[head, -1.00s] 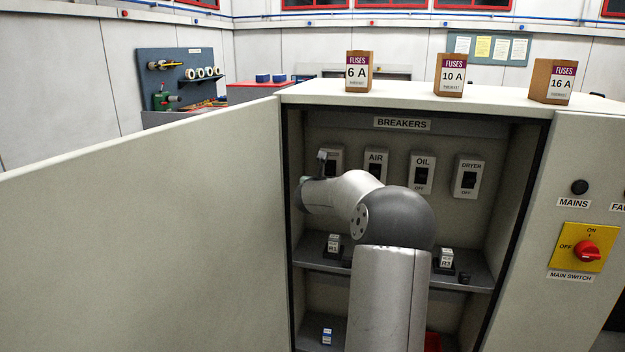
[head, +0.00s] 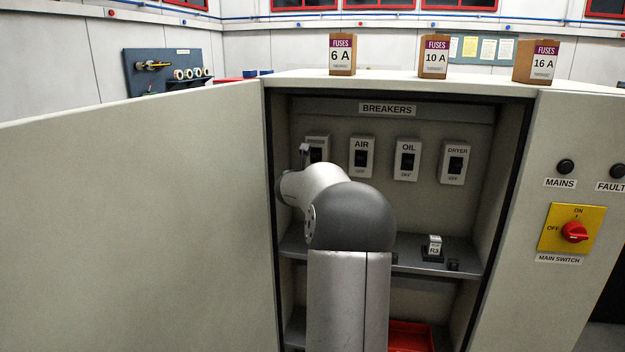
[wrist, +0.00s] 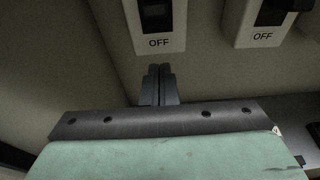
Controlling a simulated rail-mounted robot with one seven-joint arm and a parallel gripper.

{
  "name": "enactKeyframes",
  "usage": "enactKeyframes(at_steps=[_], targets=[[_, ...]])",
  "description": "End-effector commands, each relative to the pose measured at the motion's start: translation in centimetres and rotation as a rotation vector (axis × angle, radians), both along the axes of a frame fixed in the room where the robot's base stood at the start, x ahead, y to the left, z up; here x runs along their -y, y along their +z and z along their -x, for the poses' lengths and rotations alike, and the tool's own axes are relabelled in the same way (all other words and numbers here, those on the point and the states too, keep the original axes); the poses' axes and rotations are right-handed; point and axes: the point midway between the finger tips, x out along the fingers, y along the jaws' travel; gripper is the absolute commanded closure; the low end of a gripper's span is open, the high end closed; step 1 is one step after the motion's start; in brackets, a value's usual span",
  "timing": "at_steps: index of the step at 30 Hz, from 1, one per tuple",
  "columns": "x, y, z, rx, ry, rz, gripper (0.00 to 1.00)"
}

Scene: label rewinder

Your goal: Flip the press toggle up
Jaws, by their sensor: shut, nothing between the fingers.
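The leftmost breaker (head: 318,145) in the open cabinet is a pale plate with a dark toggle. My arm partly covers it in the head view, and its label is too small to read there. In the wrist view the left breaker (wrist: 157,30) shows its dark window and the word OFF below it; its top is cut off, and I cannot tell the lever's position for sure. My gripper (wrist: 159,70) is shut and empty, its fingertips just below that OFF mark in the picture. I see no clear contact. In the head view my gripper (head: 305,150) overlaps the breaker's left edge.
The AIR breaker (head: 361,157), OIL breaker (head: 407,160) and DRYER breaker (head: 454,162) stand to the right. A shelf (head: 405,262) with an R3 block (head: 434,246) lies below. The open door (head: 140,220) and cabinet side wall bound the left.

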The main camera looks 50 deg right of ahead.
Motion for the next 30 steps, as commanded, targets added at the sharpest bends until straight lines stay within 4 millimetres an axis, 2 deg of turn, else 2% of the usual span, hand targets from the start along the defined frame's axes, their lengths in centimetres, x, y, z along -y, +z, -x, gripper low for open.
enactKeyframes(at_steps=[1,3,6,12,18,30], targets=[[-0.7,-0.2,0.3,0.003,0.001,0.005,1.00],[-2.0,1.6,1.1,0.003,0.000,0.007,1.00],[-3.6,3.0,2.0,0.002,0.000,0.004,1.00],[-5.9,5.2,3.3,0.001,0.000,0.003,1.00],[-6.9,5.9,3.9,-0.001,0.000,0.000,1.00],[-6.9,5.9,3.9,0.000,0.000,0.000,1.00]])
